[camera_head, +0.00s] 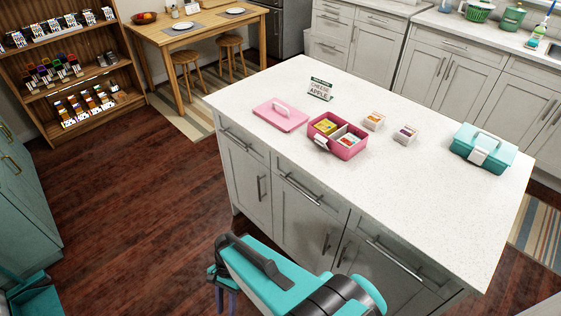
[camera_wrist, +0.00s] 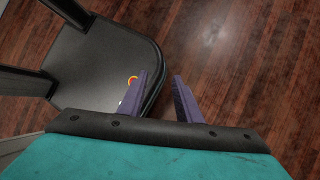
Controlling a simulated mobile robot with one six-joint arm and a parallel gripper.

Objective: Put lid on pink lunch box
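The pink lunch box (camera_head: 338,138) stands open on the white island counter, with a divider and small packs inside. Its pink lid (camera_head: 281,115) lies flat on the counter to the left of the box, apart from it, with a pale handle on top. My gripper shows in the wrist view (camera_wrist: 168,95) with its two purple fingers apart and nothing between them. It points down over the wooden floor, away from the lid and box. In the head view my arm is low in front of the island, and the fingertips are mostly hidden.
A small sign (camera_head: 320,89) stands behind the lid and box. Two small packs (camera_head: 374,121) (camera_head: 405,135) sit right of the box. A closed teal lunch box (camera_head: 483,148) stands further right. The island counter's (camera_head: 420,210) front right is clear. Shelves (camera_head: 62,60) stand at left.

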